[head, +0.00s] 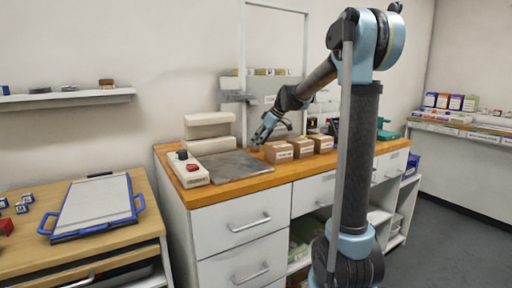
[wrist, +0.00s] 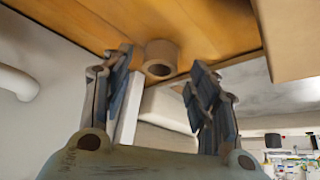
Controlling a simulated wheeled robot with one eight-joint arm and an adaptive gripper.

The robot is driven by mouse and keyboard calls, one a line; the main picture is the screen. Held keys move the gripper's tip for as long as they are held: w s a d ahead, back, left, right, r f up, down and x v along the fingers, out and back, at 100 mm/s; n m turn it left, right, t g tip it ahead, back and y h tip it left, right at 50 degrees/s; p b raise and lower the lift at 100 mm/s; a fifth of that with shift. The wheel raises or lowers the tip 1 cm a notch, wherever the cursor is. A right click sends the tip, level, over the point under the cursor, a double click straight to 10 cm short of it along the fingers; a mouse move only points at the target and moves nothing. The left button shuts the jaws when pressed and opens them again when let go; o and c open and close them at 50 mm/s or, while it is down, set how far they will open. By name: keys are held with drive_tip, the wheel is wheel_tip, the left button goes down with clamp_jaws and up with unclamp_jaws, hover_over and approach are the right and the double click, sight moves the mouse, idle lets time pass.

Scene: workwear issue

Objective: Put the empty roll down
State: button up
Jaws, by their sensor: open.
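The empty roll (wrist: 160,49) is a short brown cardboard tube with an open hollow end. In the wrist view it rests against the wooden counter top (wrist: 90,22), near the counter's edge. My gripper (wrist: 162,66) is open, with one finger to each side of the roll in the picture. Gaps show between the fingers and the roll, and nothing is held. In the head view my gripper (head: 261,132) is low over the counter, just behind the grey mat and left of the small boxes. The roll is too small to make out surely there.
Several brown boxes (head: 278,152) stand in a row right of my gripper. A grey mat (head: 237,165) lies bare in front, beside a white device with a red button (head: 189,169). A blue-handled board (head: 93,207) lies on the left table.

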drive_tip(key=v, duration=1)
drive_tip(key=shift+s+a+f, duration=0.1)
